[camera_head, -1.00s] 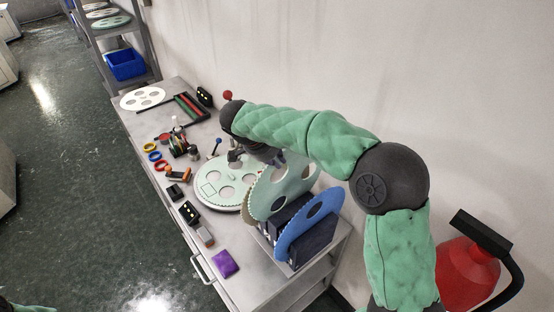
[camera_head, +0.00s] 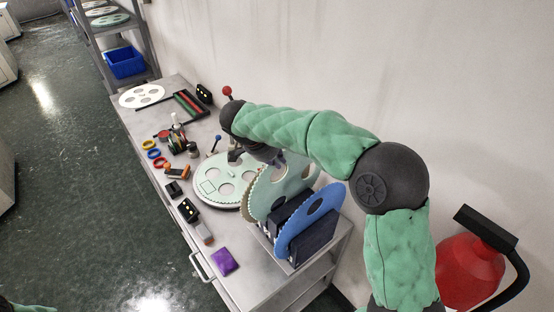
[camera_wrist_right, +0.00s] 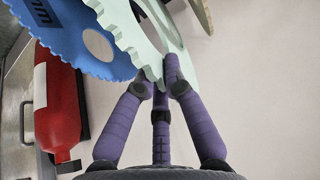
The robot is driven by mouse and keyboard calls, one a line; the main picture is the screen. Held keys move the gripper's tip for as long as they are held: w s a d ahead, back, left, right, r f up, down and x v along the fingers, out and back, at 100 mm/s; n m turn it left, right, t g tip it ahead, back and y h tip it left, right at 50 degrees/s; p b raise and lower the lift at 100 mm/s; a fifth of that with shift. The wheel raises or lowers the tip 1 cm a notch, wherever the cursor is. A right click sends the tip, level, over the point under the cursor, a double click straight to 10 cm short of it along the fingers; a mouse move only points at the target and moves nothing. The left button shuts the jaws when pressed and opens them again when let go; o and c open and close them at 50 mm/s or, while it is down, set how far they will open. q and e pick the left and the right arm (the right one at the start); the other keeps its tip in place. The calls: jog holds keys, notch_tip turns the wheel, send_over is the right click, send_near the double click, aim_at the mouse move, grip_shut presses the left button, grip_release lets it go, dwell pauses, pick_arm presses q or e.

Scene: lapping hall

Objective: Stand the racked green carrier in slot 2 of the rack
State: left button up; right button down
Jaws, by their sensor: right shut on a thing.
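The green carrier (camera_head: 257,203) is a pale toothed disc with large holes. It stands on edge among the dark blocks of the rack (camera_head: 312,243), between a tan carrier and the blue carrier (camera_head: 291,232). My right gripper (camera_head: 277,157) is at its upper edge, partly hidden under my arm. In the right wrist view my purple fingers (camera_wrist_right: 161,82) are shut on the toothed rim of the green carrier (camera_wrist_right: 128,32). The blue carrier (camera_wrist_right: 72,42) is to its left there, the tan carrier (camera_wrist_right: 203,14) to its right. The green carrier's lower edge and slot are hidden. My left gripper is out of view.
A round pale plate (camera_head: 208,172) with holes lies left of the rack. Small tools, coloured rings and a purple block (camera_head: 225,262) lie along the bench's front. A white disc (camera_head: 142,95) lies at the far end. A red extinguisher (camera_head: 468,270) stands at right.

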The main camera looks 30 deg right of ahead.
aim_at(279, 181)
jog(key=shift+f+b, duration=4)
jog(key=shift+f, duration=0.3)
jog(key=c, duration=1.2)
grip_release()
jog(key=shift+c, duration=0.2)
jog(key=shift+f, duration=0.1)
jog(key=v, duration=1.2)
